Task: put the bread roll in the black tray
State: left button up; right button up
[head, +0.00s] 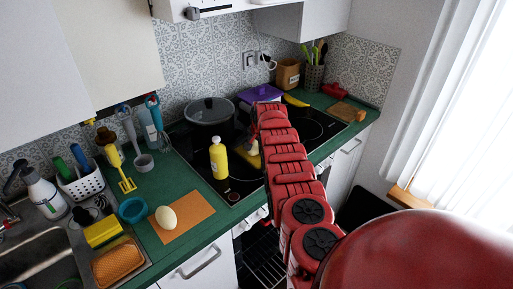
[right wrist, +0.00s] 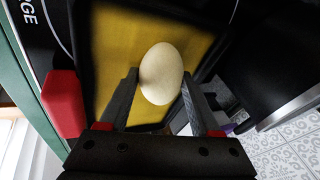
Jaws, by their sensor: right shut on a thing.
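My right gripper (right wrist: 160,77) is shut on a pale, egg-shaped bread roll (right wrist: 161,73). One dark finger is on each side of it in the right wrist view. Behind the roll is the black tray (right wrist: 115,35), with a dark rim and a yellow inside; the gap between roll and tray cannot be told. In the head view the tray's yellow part (head: 252,160) shows on the hob, partly hidden by my red right arm, which also mostly hides the gripper. My left gripper is not in view.
A similar pale oval thing (head: 166,217) lies on an orange mat (head: 190,219). A yellow bottle (head: 219,158) stands left of the tray, with a lidded pot (head: 210,111) behind it. A purple box (head: 262,94) is at the back. The sink (head: 40,255) is at the left.

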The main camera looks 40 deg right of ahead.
aim_at(256, 144)
jog(key=shift+f, duration=0.15)
jog(key=o, duration=1.1)
jog(key=shift+s+a+r+p, duration=0.1)
jog(key=shift+r+p, duration=0.25)
jog(key=shift+r, duration=0.25)
jog(key=shift+p+v, duration=0.45)
jog(key=shift+v, duration=0.6)
jog(key=shift+s+r+b, duration=0.25)
jog(key=shift+r+b, duration=0.05)
jog(key=b+v, duration=0.2)
jog(key=v, duration=0.6)
jog(key=shift+r, duration=0.1)
